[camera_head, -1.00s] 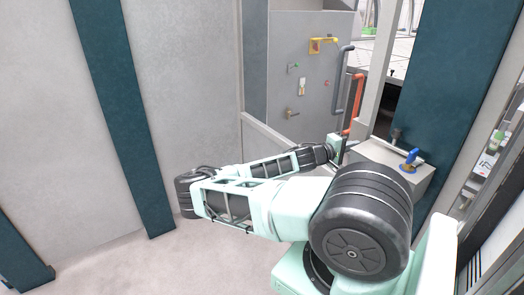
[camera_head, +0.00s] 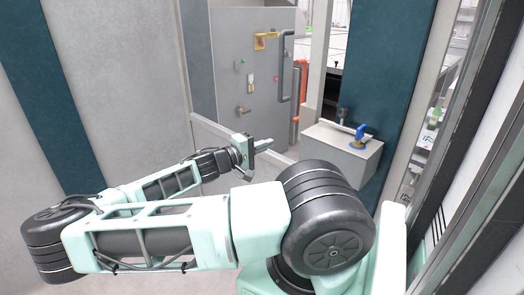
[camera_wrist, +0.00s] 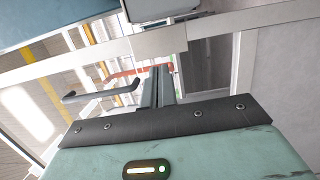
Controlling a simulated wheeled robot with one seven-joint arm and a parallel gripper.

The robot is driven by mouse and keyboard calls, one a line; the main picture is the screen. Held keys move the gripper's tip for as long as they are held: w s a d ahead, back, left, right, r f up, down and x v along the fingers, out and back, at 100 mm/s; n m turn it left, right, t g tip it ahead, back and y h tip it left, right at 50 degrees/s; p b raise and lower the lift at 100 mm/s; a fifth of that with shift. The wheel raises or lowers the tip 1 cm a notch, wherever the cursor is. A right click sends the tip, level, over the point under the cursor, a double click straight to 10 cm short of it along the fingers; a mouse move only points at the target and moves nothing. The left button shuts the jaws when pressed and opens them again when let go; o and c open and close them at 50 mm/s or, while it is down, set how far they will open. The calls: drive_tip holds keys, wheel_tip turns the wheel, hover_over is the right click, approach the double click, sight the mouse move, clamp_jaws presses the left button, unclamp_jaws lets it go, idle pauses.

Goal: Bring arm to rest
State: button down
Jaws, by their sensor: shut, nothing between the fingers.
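My gripper (camera_head: 262,146) is at the end of my mint-green arm, in the middle of the head view. It points right, in front of the grey cabinet door, with nothing held. In the wrist view its two fingers (camera_wrist: 163,72) lie together, shut and empty. My arm is folded, with its elbow at the lower left and the forearm reaching back toward the middle. The gripper appears apart from the panels around it, though the exact gap cannot be told.
A grey door (camera_head: 258,75) with a dark handle (camera_head: 286,65) stands behind the gripper. A grey box (camera_head: 342,150) with a blue valve lever (camera_head: 361,132) is to the right. A red-orange bar (camera_head: 301,75) is beyond. Pale wall panels and a teal post (camera_head: 60,100) stand left.

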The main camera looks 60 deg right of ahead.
drive_tip(key=shift+w+a, duration=0.25)
drive_tip(key=shift+a, duration=0.35)
drive_tip(key=s+a+f+y, duration=0.3)
drive_tip(key=a+f+y, duration=0.3)
drive_tip(key=a+f, duration=0.45)
drive_tip(key=w+a+f+n+t+y, duration=0.1)
drive_tip(key=a+n+y, duration=0.15)
drive_tip(key=a, duration=0.55)
drive_tip(key=w+a+f+n+t+y, duration=0.1)
drive_tip(key=a+t+y, duration=0.15)
drive_tip(key=a, duration=0.55)
drive_tip(key=a+r+n+t+y, duration=0.15)
drive_tip(key=a+r, duration=0.25)
drive_tip(key=a, duration=0.4)
drive_tip(key=a+r+n+y, duration=0.2)
drive_tip(key=a+r+n, duration=0.15)
drive_tip(key=a, duration=0.35)
drive_tip(key=s+a+r+n+t+y, duration=0.2)
drive_tip(key=s+a+r+n+t, duration=0.1)
drive_tip(key=s+a+r, duration=0.4)
wheel_tip(320, 180, up, 4)
drive_tip(key=shift+a+r+n, duration=0.1)
drive_tip(key=shift+a+n, duration=0.65)
drive_tip(key=shift+a, duration=0.2)
